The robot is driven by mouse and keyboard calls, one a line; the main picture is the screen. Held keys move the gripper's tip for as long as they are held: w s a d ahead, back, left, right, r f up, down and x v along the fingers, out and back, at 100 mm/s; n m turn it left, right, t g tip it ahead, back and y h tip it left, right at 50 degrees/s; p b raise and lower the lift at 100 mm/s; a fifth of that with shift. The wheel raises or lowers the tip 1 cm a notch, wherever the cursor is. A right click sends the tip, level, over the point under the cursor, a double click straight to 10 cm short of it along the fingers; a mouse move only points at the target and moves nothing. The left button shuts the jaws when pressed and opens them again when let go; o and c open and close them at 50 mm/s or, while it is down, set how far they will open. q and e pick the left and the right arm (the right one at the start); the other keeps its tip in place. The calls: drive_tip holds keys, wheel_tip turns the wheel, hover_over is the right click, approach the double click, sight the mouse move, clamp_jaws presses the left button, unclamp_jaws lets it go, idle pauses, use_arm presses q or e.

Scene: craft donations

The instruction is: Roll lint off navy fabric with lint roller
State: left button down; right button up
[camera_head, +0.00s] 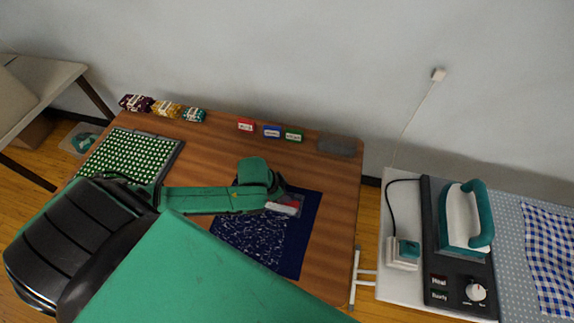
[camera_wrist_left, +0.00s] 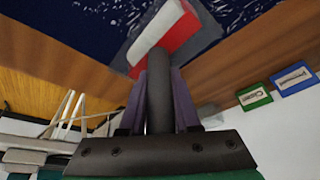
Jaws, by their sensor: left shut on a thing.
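The lint roller (camera_head: 288,204) has a white and red head and a dark handle. My left gripper (camera_head: 277,191) is shut on the handle; in the left wrist view its purple fingers (camera_wrist_left: 160,100) stand on either side of it, and the roller head (camera_wrist_left: 170,33) is beyond them. The navy fabric (camera_head: 308,225) lies flat on the wooden table, with white lint specks spread over its left and middle parts. The roller head is over the fabric's upper part; I cannot tell whether it touches. My arm hides part of the fabric. My right gripper is not seen.
A board of green-and-white dots (camera_head: 128,158) lies at the table's left. Several small packs (camera_head: 166,108), red, blue (camera_head: 272,131) and green labelled blocks and a grey block (camera_head: 336,146) line the back edge. An iron (camera_head: 462,222) stands right, beyond a gap.

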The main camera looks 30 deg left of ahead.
use_arm(q)
drive_tip(key=s+d+p, duration=0.1)
drive_tip(key=s, duration=0.2)
drive_tip(key=s+d+p, duration=0.1)
drive_tip(key=s+p, duration=0.1)
drive_tip(key=s, duration=0.2)
drive_tip(key=s+d+p, duration=0.1)
drive_tip(key=s+p, duration=0.1)
drive_tip(key=s, duration=0.2)
drive_tip(key=shift+s+r, duration=0.15)
drive_tip(key=s, duration=0.3)
drive_tip(key=s+d, duration=0.1)
drive_tip(key=s, duration=0.2)
drive_tip(key=s+d+p, duration=0.1)
drive_tip(key=s, duration=0.1)
drive_tip(key=shift+s+d, duration=0.15)
drive_tip(key=shift+s, duration=0.25)
wheel_tip(320, 180, up, 5)
drive_tip(key=shift+w+f, duration=0.1)
